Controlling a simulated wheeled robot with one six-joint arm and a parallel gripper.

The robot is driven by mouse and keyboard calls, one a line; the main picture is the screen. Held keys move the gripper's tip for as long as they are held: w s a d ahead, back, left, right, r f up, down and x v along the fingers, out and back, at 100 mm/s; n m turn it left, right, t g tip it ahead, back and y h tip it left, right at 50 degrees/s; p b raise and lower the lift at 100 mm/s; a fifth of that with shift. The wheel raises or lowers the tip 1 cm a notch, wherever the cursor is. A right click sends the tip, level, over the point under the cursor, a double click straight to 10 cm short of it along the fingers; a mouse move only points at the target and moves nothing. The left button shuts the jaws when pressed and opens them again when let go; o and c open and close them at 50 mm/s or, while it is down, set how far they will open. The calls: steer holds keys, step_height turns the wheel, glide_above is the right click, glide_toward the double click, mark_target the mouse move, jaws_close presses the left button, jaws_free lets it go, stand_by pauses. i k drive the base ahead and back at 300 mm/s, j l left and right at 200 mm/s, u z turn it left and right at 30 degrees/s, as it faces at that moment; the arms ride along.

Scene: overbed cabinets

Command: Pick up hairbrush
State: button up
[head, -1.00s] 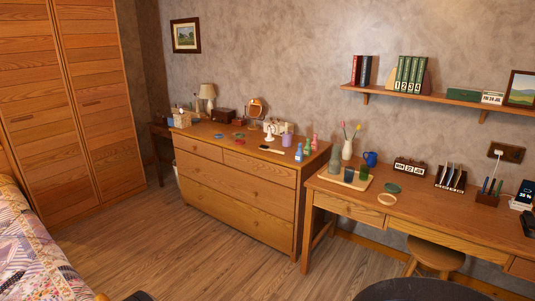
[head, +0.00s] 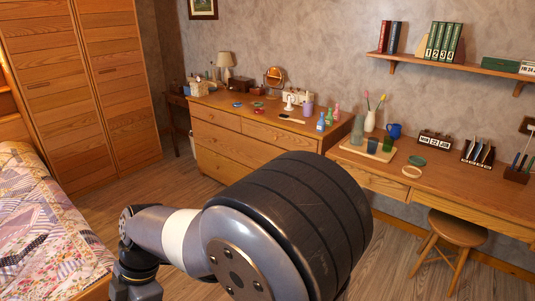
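The wooden dresser (head: 222,143) stands against the back wall in the head view, with many small items on its top. I cannot clearly make out a hairbrush among them. A small dark flat item (head: 284,116) lies near the dresser's front edge and is too small to identify. Small red and blue items lie to its left. My arm fills the lower middle of the view and hides part of the dresser's front. My gripper is not in view.
A desk (head: 450,188) with a tray, vase and blue mug stands on the right, with a stool (head: 447,235) at its front. A bed (head: 45,225) is at the left, before a tall wardrobe (head: 110,75). Some wood floor shows between bed and dresser.

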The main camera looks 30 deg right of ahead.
mark_target(283, 116)
steer(key=i+l+z, duration=0.1)
steer(key=z, duration=0.35)
steer(key=i+z, duration=0.25)
steer(key=z, duration=0.2)
steer(key=i+z, duration=0.15)
steer(key=z, duration=0.35)
steer(key=i+z, duration=0.2)
steer(key=z, duration=0.25)
steer(key=i+j+z, duration=0.3)
steer(key=i+j, duration=0.25)
steer(key=i+j+z, duration=0.3)
steer(key=i+j, duration=0.15)
steer(key=j, duration=0.25)
steer(key=i+j+z, duration=0.15)
steer(key=j, duration=0.2)
steer(key=i+j+z, duration=0.1)
steer(key=i+j, duration=0.15)
steer(key=j, duration=0.15)
steer(key=i+j+z, duration=0.15)
steer(key=j, duration=0.3)
steer(key=i+j, duration=0.15)
steer(key=j, duration=0.25)
steer(key=i+j, duration=0.2)
steer(key=j, duration=0.2)
steer(key=i+j, duration=0.15)
steer(key=j, duration=0.2)
